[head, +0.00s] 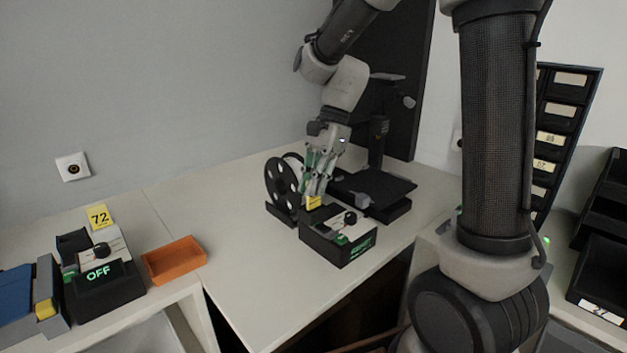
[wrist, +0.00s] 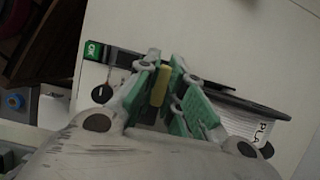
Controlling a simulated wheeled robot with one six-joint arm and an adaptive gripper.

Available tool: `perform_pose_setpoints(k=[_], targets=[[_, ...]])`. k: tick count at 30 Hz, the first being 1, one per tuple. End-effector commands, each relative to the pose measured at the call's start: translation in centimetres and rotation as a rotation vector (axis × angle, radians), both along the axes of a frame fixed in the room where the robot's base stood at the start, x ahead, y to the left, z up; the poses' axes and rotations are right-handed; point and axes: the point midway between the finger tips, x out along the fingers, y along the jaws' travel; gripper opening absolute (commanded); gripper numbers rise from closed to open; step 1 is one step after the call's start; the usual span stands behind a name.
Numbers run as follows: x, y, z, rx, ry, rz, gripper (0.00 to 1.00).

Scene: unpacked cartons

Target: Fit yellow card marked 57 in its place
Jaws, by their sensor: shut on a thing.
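My gripper (head: 319,188) points down over the back of a small black-and-white device (head: 338,245) with a dark knob and a green-lit front. It is shut on a yellow card (head: 313,202), whose number I cannot read. In the wrist view my gripper (wrist: 164,85) has the card (wrist: 159,91) edge-on between its green pads. A green label reading OK (wrist: 95,50) shows on the device at the upper left there. The card's lower edge is hidden, so I cannot tell whether it touches the device.
A black spool (head: 281,186) stands close left of my gripper, and a black printer-like machine (head: 375,187) behind right. At left, a similar device (head: 105,290) reading OFF carries a yellow card 72 (head: 98,216). An orange tray (head: 174,261) lies beside it. The middle tabletop is clear.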

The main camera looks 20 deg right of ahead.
Motion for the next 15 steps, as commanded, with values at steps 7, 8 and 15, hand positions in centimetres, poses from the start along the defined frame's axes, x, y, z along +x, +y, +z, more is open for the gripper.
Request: perform_pose_setpoints(k=[7,8,15], targets=[[0.0,0.0,-0.8,0.0,0.0,0.0,0.0],[0.0,0.0,-0.8,0.0,0.0,0.001,0.0],[-0.1,0.0,-1.6,0.0,0.001,0.0,0.0]])
